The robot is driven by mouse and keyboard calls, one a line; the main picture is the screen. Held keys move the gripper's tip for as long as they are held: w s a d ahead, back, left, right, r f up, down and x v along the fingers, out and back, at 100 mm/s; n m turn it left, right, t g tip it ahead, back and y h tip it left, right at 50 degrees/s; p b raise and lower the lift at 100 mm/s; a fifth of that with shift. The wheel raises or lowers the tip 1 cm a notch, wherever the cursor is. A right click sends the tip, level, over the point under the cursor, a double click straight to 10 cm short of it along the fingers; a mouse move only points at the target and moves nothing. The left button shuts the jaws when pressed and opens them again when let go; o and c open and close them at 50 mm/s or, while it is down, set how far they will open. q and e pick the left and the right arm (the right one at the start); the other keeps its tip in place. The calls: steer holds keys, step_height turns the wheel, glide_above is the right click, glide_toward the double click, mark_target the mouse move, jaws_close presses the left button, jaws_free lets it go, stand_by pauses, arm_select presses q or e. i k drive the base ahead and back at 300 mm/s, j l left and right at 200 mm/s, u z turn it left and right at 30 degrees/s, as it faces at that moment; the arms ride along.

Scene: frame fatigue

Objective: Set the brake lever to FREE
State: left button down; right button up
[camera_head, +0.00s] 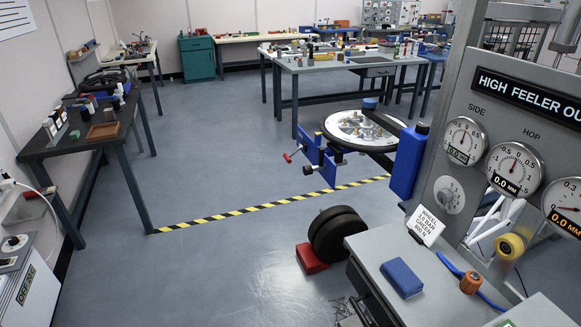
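No part marked FREE can be read, and I cannot tell which part is the brake lever. A small lever with a red end (288,158) sticks out left of a blue bracket (328,168) by a round pale plate (362,130). A grey upright panel (474,98) headed HIGH FEELER OUT stands at the right, with several dials and a round knob (449,194). White bars (494,226) show below the dials; what they belong to is unclear. Neither of my grippers can be made out.
A grey bench top (384,254) at the lower right holds a blue block (402,278) and a white sign (425,225). Dark wheels (337,235) stand by a red block (311,259) on the floor. A dark table (75,140) is left. The middle floor is clear.

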mark_target(287, 157)
steer(key=i+j+z, duration=0.5)
steer(key=i+j, duration=0.25)
steer(key=i, duration=0.45)
steer(key=i+j+z, duration=0.5)
steer(key=i+j, duration=0.55)
steer(key=j, duration=0.2)
